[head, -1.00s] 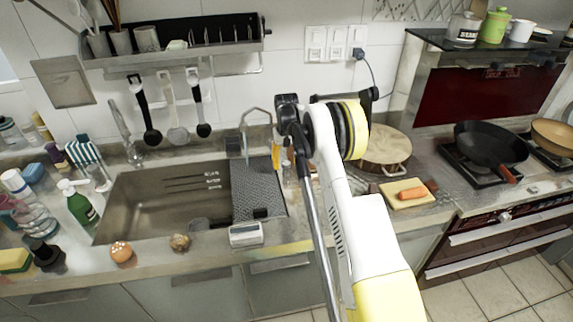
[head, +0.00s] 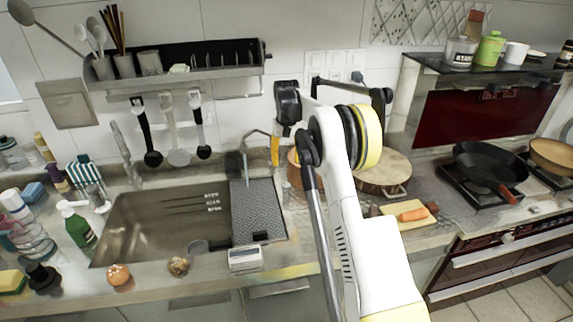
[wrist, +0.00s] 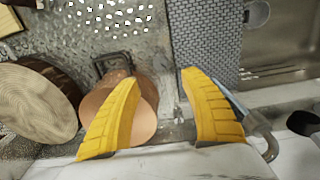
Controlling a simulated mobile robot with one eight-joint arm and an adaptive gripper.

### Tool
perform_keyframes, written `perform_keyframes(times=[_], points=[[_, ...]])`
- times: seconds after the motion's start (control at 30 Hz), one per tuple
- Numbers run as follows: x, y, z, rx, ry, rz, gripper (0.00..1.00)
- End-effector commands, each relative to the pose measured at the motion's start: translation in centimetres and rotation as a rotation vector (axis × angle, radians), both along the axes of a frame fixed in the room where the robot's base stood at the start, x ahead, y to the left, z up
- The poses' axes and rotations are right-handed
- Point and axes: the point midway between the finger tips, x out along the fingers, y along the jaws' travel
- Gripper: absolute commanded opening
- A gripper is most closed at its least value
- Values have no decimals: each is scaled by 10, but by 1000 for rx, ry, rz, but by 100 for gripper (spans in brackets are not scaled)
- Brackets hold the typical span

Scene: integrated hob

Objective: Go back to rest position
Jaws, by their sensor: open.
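My gripper (wrist: 160,105) is open and empty, with its two yellow fingers apart in the wrist view. In the head view a yellow finger of my gripper (head: 275,150) shows below my wrist, between the sink and the wooden board; the rest is hidden by my arm. In the wrist view a copper-coloured pot (wrist: 146,122) lies behind and partly between the fingers. I cannot tell whether they touch it. My arm is folded across the middle of the head view.
The sink (head: 150,225) is at left, with a grey mat (head: 257,205) beside it. A round wooden board (head: 382,172) and a carrot on a cutting board (head: 414,214) are right of my arm. A black pan (head: 488,165) sits on the hob. A utensil rack (head: 190,65) hangs on the wall.

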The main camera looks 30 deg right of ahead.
Motion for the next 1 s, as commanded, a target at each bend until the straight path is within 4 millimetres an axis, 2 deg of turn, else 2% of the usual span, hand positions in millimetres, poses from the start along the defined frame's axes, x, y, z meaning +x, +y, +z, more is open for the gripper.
perform_keyframes(times=[0.37, 0.47, 0.57, 0.67, 0.8, 0.87, 1.0], points=[[0, 1, 2, -1, -2, 1, 53], [-4, 8, 15, -4, -15, 8, 53], [-15, 24, 45, -14, -48, 25, 53], [-36, 48, 84, -27, -96, 48, 53], [-76, 82, 131, -43, -173, 83, 53], [-96, 96, 147, -50, -205, 97, 53], [-149, 127, 175, -63, -282, 131, 53]])
